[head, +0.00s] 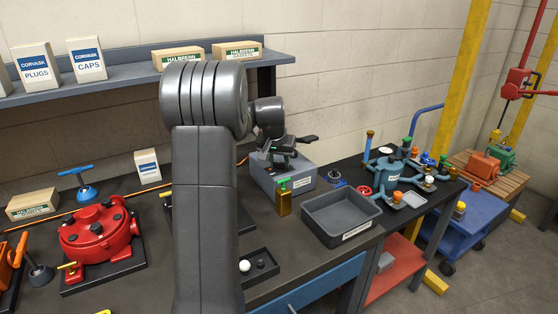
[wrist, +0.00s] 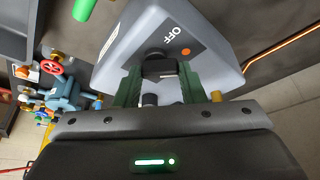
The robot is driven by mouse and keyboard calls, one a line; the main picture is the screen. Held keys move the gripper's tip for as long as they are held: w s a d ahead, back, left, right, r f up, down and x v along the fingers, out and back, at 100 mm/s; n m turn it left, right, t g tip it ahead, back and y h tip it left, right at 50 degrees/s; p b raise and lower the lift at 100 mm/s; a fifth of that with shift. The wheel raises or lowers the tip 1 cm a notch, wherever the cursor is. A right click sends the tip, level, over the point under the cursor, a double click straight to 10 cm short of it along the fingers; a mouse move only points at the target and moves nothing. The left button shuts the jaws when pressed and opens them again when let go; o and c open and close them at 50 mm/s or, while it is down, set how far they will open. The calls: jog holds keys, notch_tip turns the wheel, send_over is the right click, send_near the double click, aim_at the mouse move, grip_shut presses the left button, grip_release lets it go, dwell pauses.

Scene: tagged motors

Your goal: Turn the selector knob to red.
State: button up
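A grey selector box (wrist: 125,55) fills the top of the wrist view, with a white OFF label and an orange dot (wrist: 186,51) on its face. Its black knob (wrist: 160,68) bears a short pale line. My gripper (wrist: 159,76) has its green fingers on either side of the knob; whether they press on it or stand just clear, I cannot tell. A red mark is not visible on the face. In the head view the grey box (head: 268,180) stands at the back of the bench, with my gripper (head: 285,158) over its top, hiding the knob.
A brass block with a green valve (head: 284,202) stands just before the box, and an empty grey bin (head: 338,216) to its right. A blue manifold (head: 388,172) is farther right. A shelf (head: 130,77) with cartons hangs behind; a red housing (head: 98,235) sits left.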

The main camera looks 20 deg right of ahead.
jog(key=shift+w+m, duration=0.1)
jog(key=shift+m, duration=0.3)
jog(key=m+g+h+b, duration=0.1)
jog(key=m, duration=0.2)
jog(key=shift+w, duration=0.1)
jog(key=m+g, duration=0.1)
jog(key=m, duration=0.3)
jog(key=shift+w+m+g+h+b, duration=0.1)
jog(key=shift+m+g+h+b, duration=0.2)
jog(key=shift+g, duration=0.1)
jog(key=shift+m, duration=0.3)
jog(key=o, duration=1)
jog(key=v, duration=1.4)
jog(key=shift+w, duration=0.15)
jog(key=shift+d+f, duration=0.1)
jog(key=shift+d, duration=0.05)
